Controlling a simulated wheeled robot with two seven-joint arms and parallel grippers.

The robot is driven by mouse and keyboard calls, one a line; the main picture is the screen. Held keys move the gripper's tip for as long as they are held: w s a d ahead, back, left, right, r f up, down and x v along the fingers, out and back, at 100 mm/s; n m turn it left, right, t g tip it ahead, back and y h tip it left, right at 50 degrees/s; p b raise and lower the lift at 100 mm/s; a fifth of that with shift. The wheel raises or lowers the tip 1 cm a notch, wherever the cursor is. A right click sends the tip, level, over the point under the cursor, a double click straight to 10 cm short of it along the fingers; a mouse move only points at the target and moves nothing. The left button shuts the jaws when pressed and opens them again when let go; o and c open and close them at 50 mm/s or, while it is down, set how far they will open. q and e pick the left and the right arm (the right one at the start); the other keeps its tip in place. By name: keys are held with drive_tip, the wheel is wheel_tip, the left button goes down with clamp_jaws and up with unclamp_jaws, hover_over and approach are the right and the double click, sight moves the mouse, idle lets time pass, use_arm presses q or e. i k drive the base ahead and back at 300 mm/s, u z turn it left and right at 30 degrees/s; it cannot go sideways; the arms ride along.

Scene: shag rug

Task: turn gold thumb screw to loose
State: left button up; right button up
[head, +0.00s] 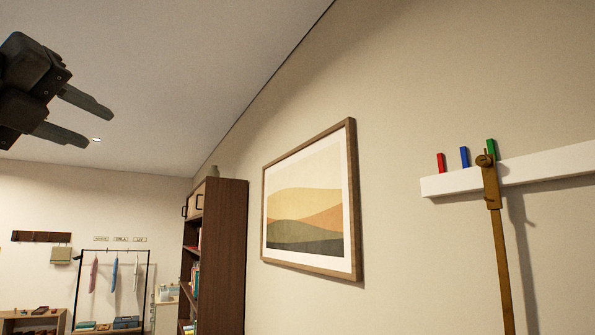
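The gold thumb screw (484,160) sits at the top of a brass-coloured upright bar (502,245) at the right. The bar hangs in front of a white wall ledge (540,170). Whether the screw is tight or loose cannot be told. My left gripper (100,122) is at the upper left, high up, with its two fingers apart and nothing between them. It is far to the left of the screw and not touching it. My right gripper does not show.
A framed picture (355,200) hangs on the wall. A brown bookcase (228,260) and a clothes rack (149,285) stand farther back. The space between my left gripper and the wall looks clear.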

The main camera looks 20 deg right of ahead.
sight(481, 161)
drive_tip(key=u, duration=0.05)
drive_tip(key=k, duration=0.35)
drive_tip(key=z, duration=1.75)
drive_tip(key=i, duration=0.5)
drive_tip(key=u, duration=0.05)
